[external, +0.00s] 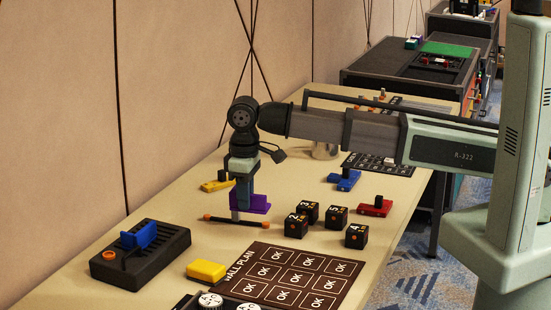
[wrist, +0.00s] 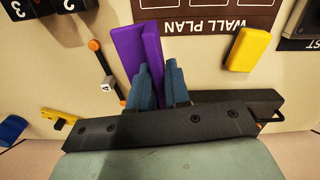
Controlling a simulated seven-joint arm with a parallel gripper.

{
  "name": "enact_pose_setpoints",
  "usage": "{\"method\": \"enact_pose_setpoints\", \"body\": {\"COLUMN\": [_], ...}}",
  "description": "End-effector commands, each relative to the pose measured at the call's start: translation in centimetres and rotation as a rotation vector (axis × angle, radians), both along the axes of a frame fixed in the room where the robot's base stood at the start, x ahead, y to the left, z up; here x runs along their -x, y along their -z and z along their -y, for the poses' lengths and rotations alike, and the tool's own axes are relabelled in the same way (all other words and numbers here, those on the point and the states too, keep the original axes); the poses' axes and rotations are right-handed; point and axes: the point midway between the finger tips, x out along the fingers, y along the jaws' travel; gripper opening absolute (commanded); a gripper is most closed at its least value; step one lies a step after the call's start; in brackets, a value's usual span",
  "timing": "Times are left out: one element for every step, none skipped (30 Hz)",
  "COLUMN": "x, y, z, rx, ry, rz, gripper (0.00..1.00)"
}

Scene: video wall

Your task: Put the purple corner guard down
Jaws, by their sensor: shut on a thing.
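The purple corner guard (external: 262,203) is held in my gripper (external: 243,200) in the external view, close above the table beside the black stick with orange ends. In the wrist view the purple guard (wrist: 152,52) extends up from between the blue fingers of my gripper (wrist: 160,85). The fingers are shut on it, and they hide its near end. I cannot tell whether the guard touches the table.
Several numbered black cubes (external: 296,226) stand right of the gripper. The dark WALL PLAN board (external: 284,274), a yellow block (external: 206,271) and a black slotted rack (external: 140,262) lie nearer. A blue piece (external: 344,180) and a red piece (external: 376,207) lie right.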

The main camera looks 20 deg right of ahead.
Motion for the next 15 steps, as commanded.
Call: {"method": "enact_pose_setpoints", "body": {"x": [-1.6,-2.4,-3.6,-4.4,-5.2,-6.3,-7.1,-7.9,-9.0,-9.8,-10.6,-11.6,-12.5,-13.2,-14.3], "y": [0.0,0.0,0.0,0.1,0.1,0.1,0.1,0.1,0.1,0.1,0.1,0.2,0.2,0.2,0.2], "z": [0.9,1.4,2.1,2.6,3.1,3.8,4.4,4.9,5.6,6.2,6.8,7.5,8.1,8.7,9.5], "rx": [0.0,0.0,0.0,0.001,0.001,0.001,0.001,0.001,0.002,0.002,0.002,0.002,0.002,0.002,0.002], "ry": [0.026,0.04,0.059,0.073,0.087,0.105,0.12,0.133,0.152,0.166,0.18,0.198,0.213,0.226,0.245], "rz": [0.0,0.0,0.0,-0.001,-0.001,-0.001,-0.001,-0.001,-0.001,-0.001,-0.001,-0.001,-0.002,-0.002,-0.002], "gripper": [0.0,0.0,0.0,0.0,0.0,0.0,0.0,0.0,0.0,0.0,0.0,0.0,0.0,0.0,0.0]}}
